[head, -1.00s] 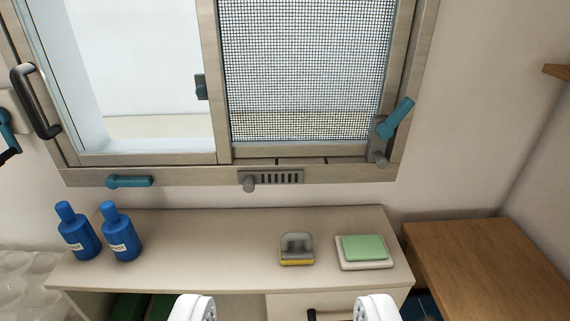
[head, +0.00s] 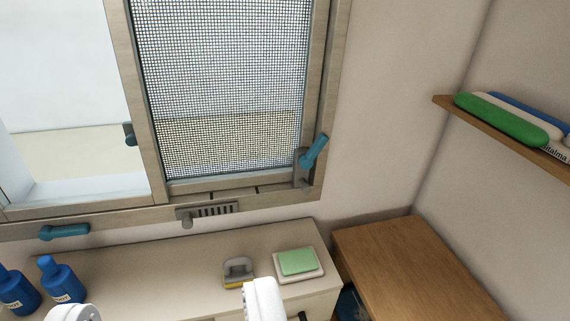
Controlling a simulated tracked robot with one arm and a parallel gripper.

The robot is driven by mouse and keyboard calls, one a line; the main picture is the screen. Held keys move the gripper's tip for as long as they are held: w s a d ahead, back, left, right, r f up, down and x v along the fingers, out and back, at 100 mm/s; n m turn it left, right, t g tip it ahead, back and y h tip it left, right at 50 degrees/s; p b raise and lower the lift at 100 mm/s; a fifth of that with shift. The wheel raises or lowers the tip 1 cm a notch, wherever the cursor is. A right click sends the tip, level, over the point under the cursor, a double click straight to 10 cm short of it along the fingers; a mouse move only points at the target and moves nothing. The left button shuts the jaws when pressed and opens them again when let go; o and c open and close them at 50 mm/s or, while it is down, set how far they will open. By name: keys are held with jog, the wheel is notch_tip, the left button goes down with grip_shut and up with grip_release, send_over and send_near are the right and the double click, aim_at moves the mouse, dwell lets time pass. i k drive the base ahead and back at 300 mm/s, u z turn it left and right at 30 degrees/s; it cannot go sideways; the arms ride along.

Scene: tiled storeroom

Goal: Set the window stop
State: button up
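The window (head: 158,192) fills the upper left of the view, with an open pane area at left and a mesh screen (head: 220,85) at right. A grey slotted plate with a round knob (head: 207,214) sits on the lower frame; the knob is at its left end. A teal lever (head: 313,152) on a grey mount is tilted up at the frame's lower right corner. Another teal handle (head: 65,231) lies flat on the lower frame at left. My gripper (head: 168,307) shows two white fingertips set wide apart, open and empty, at the bottom edge, below the window.
A cream cabinet top (head: 170,262) below the window bears two blue bottles (head: 62,281), a grey and yellow scrubber (head: 238,271) and a green sponge on a white dish (head: 299,263). A wooden table (head: 405,265) stands right. A wall shelf (head: 500,130) holds rolled items.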

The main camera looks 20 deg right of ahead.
aim_at(300, 176)
jog(key=z, duration=1.85)
jog(key=k, duration=0.7)
jog(key=u, duration=0.75)
jog(key=i, duration=1)
jog(key=u, duration=0.05)
